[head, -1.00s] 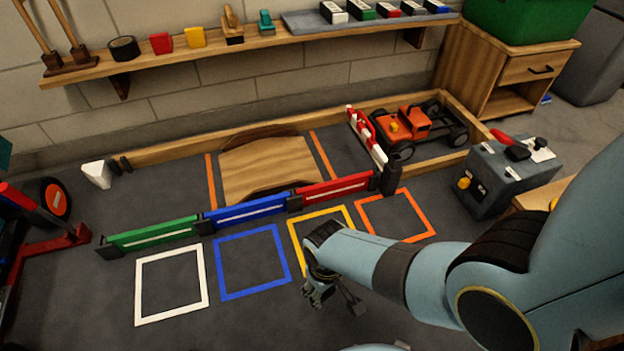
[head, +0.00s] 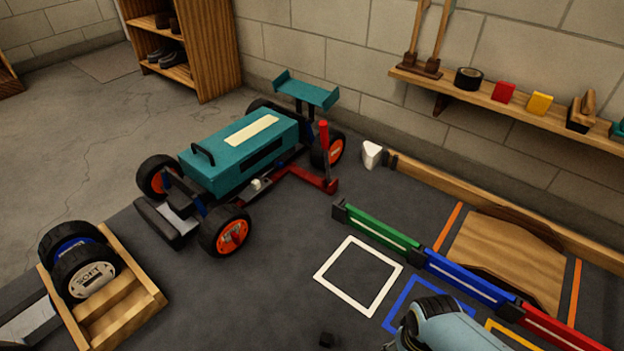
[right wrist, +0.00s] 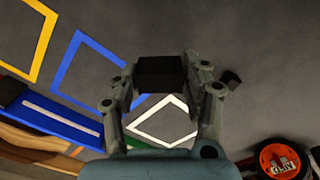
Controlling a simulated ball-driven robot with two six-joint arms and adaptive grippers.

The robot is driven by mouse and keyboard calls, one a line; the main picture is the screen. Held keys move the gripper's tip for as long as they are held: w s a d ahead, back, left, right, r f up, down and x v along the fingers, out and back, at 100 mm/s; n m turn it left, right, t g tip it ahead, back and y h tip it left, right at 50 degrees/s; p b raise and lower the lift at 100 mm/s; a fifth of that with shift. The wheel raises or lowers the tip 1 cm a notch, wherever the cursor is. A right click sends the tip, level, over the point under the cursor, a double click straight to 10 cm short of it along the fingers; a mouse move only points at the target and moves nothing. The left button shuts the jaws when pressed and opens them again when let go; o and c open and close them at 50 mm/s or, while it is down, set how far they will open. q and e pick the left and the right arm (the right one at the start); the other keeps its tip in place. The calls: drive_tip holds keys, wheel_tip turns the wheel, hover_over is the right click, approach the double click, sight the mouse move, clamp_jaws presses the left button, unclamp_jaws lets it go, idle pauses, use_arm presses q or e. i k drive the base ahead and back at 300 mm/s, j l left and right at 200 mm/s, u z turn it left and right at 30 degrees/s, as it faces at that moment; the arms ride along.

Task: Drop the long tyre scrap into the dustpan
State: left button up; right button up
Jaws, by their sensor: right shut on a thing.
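My right gripper (right wrist: 165,85) is shut on a black, block-like tyre scrap (right wrist: 160,73), held between its fingertips above the dark floor mat. In the head view only part of my right arm shows at the bottom edge, and its gripper is out of frame. A small dark piece (right wrist: 232,79) shows just beyond the right-hand finger in the right wrist view. A small black piece (head: 326,340) lies on the mat at the bottom of the head view; I cannot tell whether they are the same. I cannot make out a dustpan. My left gripper is not in view.
A teal racecar (head: 240,155) with orange-rimmed wheels stands at centre left. A wooden rack (head: 130,305) with wheels is at lower left, beside a pale grey flat thing (head: 28,322). A white square (head: 345,300) and coloured barriers (head: 380,232) lie right. The mat between is mostly clear.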

sight(29, 326)
drive_tip(key=u, duration=2)
drive_tip(key=i+j, duration=0.2)
drive_tip(key=i, duration=0.5)
drive_tip(key=i+j+u, duration=0.15)
drive_tip(key=i, duration=0.55)
